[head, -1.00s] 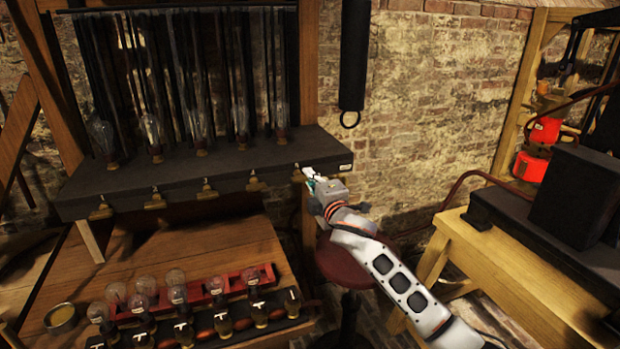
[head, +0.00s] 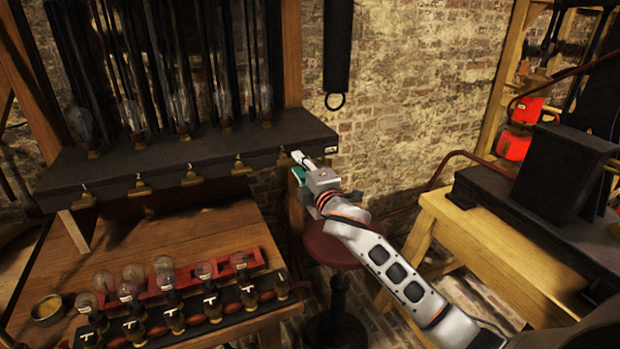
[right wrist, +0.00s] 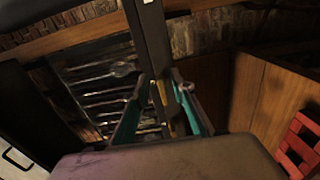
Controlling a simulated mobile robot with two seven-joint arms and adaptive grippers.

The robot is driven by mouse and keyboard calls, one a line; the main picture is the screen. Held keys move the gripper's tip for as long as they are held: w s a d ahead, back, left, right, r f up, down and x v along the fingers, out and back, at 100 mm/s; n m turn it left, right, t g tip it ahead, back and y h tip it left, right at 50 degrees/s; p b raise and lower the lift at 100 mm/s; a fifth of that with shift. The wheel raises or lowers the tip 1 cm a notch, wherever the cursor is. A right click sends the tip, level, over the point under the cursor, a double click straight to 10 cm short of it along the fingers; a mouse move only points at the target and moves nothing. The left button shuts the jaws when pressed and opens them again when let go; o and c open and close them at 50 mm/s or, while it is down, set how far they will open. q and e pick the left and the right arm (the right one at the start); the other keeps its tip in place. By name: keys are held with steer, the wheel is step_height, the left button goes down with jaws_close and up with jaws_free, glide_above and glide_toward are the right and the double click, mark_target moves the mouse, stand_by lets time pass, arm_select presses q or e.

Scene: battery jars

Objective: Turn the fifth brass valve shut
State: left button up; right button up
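A row of several brass valves lines the front edge of the dark shelf (head: 190,160). The fifth brass valve (head: 285,158), counted from the left, is the rightmost one, near the shelf's right end. My right gripper (head: 301,159) is right beside it, its fingertips at the shelf edge. In the right wrist view, the two teal fingers (right wrist: 162,92) stand apart on either side of the dark shelf edge, with a small brass piece (right wrist: 164,91) between them. Whether they touch it cannot be told. My left gripper is not in view.
Glass jars with dark hanging strips stand on the shelf. Below, a wooden table (head: 190,250) holds a red rack (head: 220,284) of bulbs and a row of dark bottles. A red stool (head: 332,246) stands under my right arm. A yellow wooden bench (head: 450,235) is at right.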

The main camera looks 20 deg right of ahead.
steer(key=s, duration=0.9)
steer(key=shift+d, duration=0.2)
